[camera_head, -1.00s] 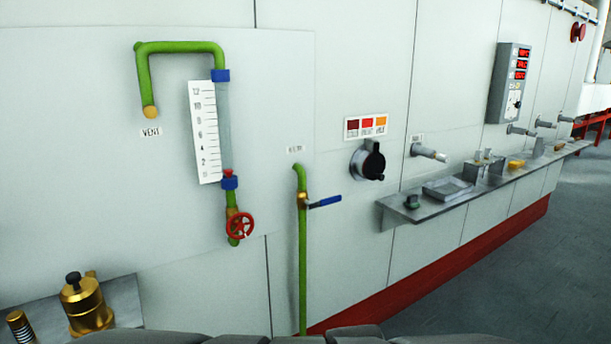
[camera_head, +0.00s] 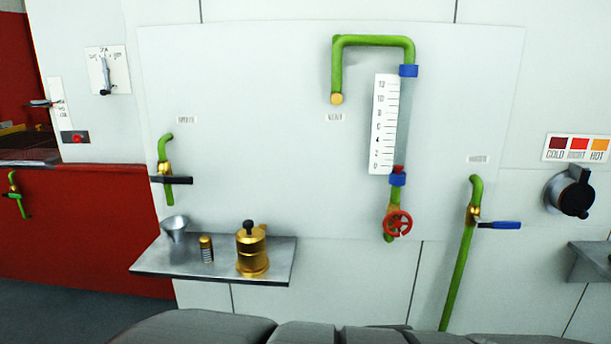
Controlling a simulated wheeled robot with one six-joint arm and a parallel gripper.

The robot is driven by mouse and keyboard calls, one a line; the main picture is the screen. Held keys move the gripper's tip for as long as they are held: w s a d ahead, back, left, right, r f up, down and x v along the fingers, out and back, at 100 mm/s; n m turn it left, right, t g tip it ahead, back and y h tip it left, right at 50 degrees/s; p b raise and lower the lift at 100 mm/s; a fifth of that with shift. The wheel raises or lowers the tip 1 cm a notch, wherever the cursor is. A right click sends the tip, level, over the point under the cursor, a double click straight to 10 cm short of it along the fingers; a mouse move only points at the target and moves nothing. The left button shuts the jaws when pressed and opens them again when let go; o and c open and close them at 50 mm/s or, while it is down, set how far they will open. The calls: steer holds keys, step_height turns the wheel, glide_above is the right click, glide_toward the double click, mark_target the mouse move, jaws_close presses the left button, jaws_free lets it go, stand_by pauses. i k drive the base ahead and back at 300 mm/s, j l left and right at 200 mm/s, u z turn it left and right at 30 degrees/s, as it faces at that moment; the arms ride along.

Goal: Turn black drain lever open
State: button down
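A black lever (camera_head: 178,180) lies level across a short green pipe (camera_head: 165,148) with a brass valve body (camera_head: 164,168), left of centre on the white wall panel. The small label (camera_head: 187,120) above it is too blurred to read, so I cannot confirm it says drain. My gripper is not in view.
A metal shelf (camera_head: 150,265) below the lever holds a funnel (camera_head: 175,228), a spring-like brass piece (camera_head: 206,248) and a brass pot (camera_head: 252,252). A blue-handled valve (camera_head: 500,225), red handwheel (camera_head: 398,223) and black dial (camera_head: 572,192) are to the right. Grey floor shows lower left.

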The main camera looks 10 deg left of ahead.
mark_target(159, 178)
steer(key=u, duration=1.2)
